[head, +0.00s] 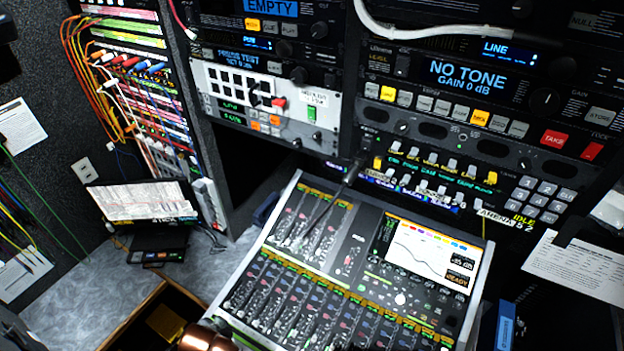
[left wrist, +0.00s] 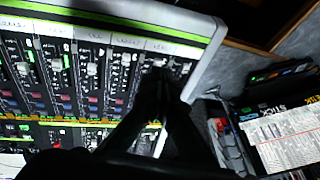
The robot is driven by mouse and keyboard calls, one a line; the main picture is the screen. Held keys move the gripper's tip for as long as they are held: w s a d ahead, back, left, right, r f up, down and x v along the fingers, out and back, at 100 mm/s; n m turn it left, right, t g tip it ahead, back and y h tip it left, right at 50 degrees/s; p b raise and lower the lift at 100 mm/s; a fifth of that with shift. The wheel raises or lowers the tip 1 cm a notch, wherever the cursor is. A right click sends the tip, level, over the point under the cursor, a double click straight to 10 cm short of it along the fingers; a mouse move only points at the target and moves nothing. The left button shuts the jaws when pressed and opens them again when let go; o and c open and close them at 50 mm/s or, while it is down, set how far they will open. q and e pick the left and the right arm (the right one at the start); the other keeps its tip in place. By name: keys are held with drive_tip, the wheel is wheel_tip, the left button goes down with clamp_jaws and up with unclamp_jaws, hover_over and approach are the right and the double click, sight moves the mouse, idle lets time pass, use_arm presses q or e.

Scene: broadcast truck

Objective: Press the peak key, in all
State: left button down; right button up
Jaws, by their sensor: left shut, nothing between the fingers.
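The peak key cannot be picked out, as most key legends are too small to read. A row of small keys (head: 442,107), two of them lit yellow, runs under the display reading NO TONE, GAIN 0 dB (head: 465,77). My left gripper (head: 212,325) shows only in part at the bottom edge of the head view, by the near left corner of the mixing console (head: 290,186). In the left wrist view its dark fingers (left wrist: 166,78) are together and empty, over the console's (left wrist: 195,75) edge strip. My right gripper is not in view.
A red TAKE key (head: 553,138) and a number pad (head: 540,198) are at the right of the rack. Patch cables (head: 85,60) hang at the left. A small screen (head: 143,203) stands on the grey counter, beside an open wooden box (head: 130,318). A white cable crosses the upper rack.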

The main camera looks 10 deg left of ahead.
use_arm(q)
drive_tip(key=w+d+r+m+t, duration=0.2)
drive_tip(key=w+r+m+t, duration=0.15)
drive_tip(key=w+r, duration=0.6)
drive_tip(key=w+d+r+m+t+y, duration=0.1)
drive_tip(key=w+d+r+m+t, duration=0.15)
drive_tip(key=w+r+m, duration=0.5)
drive_tip(key=w+d+r+m+t, duration=0.25)
drive_tip(key=w+r, duration=0.65)
drive_tip(key=r, duration=0.5)
drive_tip(key=w+d+r+m+t, duration=0.2)
drive_tip(key=d+r+m, duration=0.1)
drive_tip(key=r, duration=0.8)
drive_tip(key=w+d+r+m+t, duration=0.2)
drive_tip(key=d+r+m, duration=0.15)
drive_tip(key=r, duration=0.75)
drive_tip(key=s+d+r+m+t+y, duration=0.1)
drive_tip(key=s+d+r+m+t, duration=0.1)
drive_tip(key=r, duration=0.9)
drive_tip(key=s+d+r+m+t+y, duration=0.1)
drive_tip(key=s+d+r+m+t, duration=0.1)
drive_tip(key=r, duration=0.9)
drive_tip(key=s+d+r+m+t+y, duration=0.1)
drive_tip(key=s+d+r+m+t, duration=0.2)
drive_tip(key=r, duration=0.8)
drive_tip(key=s+m, duration=0.2)
drive_tip(key=shift+s+d+r+m+p, duration=0.25)
drive_tip(key=shift+d+r+m+p, duration=0.05)
drive_tip(key=shift+r+m+p, duration=0.1)
drive_tip(key=shift+w, duration=0.1)
